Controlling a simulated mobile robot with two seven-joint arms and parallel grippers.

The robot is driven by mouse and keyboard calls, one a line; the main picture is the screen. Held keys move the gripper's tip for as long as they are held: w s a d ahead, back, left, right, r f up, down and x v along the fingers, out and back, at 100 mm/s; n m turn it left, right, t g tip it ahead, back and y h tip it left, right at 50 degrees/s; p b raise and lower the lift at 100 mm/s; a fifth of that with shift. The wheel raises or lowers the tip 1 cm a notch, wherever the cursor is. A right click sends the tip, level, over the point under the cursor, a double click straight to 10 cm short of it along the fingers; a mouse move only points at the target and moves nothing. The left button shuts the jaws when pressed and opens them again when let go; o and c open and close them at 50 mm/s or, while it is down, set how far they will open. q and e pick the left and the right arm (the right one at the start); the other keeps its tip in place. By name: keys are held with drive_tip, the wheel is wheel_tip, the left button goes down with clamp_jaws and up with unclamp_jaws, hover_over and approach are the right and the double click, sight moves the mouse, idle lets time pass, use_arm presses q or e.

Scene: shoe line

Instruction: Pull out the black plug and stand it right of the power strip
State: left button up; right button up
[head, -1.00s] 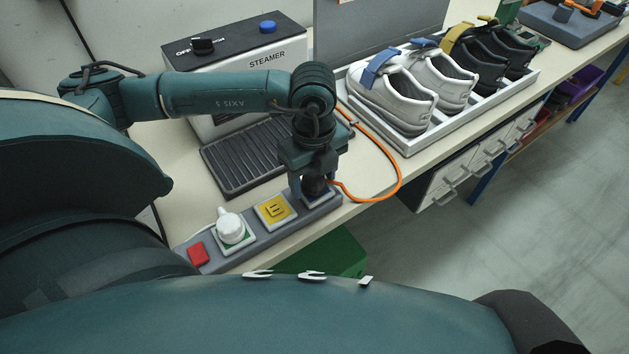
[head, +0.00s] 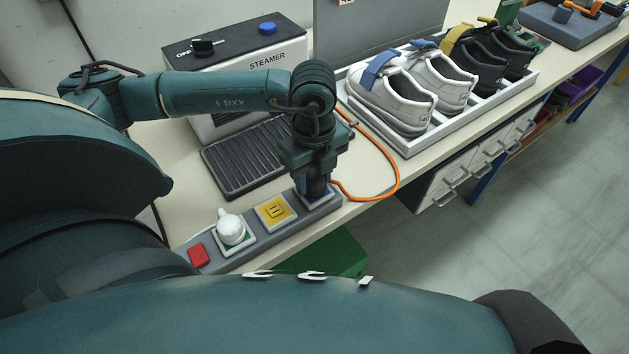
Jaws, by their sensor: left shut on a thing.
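The grey power strip (head: 267,246) lies along the front edge of the bench. It has a red switch (head: 198,254), a white plug (head: 231,226) in a green-framed socket, an empty yellow socket (head: 273,211) and a blue socket (head: 326,198) at its right end. My left gripper (head: 317,188) points down over the blue socket and is shut on the black plug, which its fingers mostly hide. I cannot tell whether the plug is still seated. The orange cable (head: 388,192) loops out to the right from there. My right gripper is not in view.
A steamer (head: 280,52) and a dark ribbed mat (head: 252,158) stand behind the strip. A pale tray (head: 424,144) with white and black shoes is to the right. Bare bench top lies between the strip's right end and the tray, crossed by the orange cable.

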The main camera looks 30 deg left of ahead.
use_arm(q)
drive_tip(key=shift+r+p, duration=1.75)
drive_tip(key=shift+r, duration=1)
